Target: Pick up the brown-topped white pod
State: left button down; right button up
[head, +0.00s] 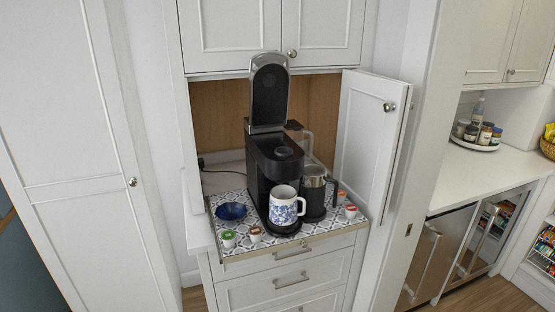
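Several small white pods stand on the patterned tray (223,253). The one at the front with a brown or reddish-brown top (255,234) stands just right of a green-topped pod (228,239). On the right, a red-topped pod (351,211) stands near the open door, and another pod (341,196) behind it is partly hidden, its top brownish; the small size makes the top colours hard to tell apart. Neither of my grippers is in view.
A black coffee maker (266,180) with its lid raised stands mid-tray, with a blue-patterned white mug (284,205) at its front. A dark French press (315,190) is to the right, a blue bowl (231,211) to the left. The open cabinet door (370,140) bounds the right side.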

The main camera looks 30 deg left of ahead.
aim_at(255, 231)
jog(key=i+l+u, duration=0.15)
jog(key=u, duration=0.2)
jog(key=i+l+u, duration=0.15)
jog(key=l+u, duration=0.2)
jog(key=i+l+u, duration=0.1)
jog(key=u, duration=0.25)
jog(key=k+l, duration=0.05)
jog(key=l, duration=0.05)
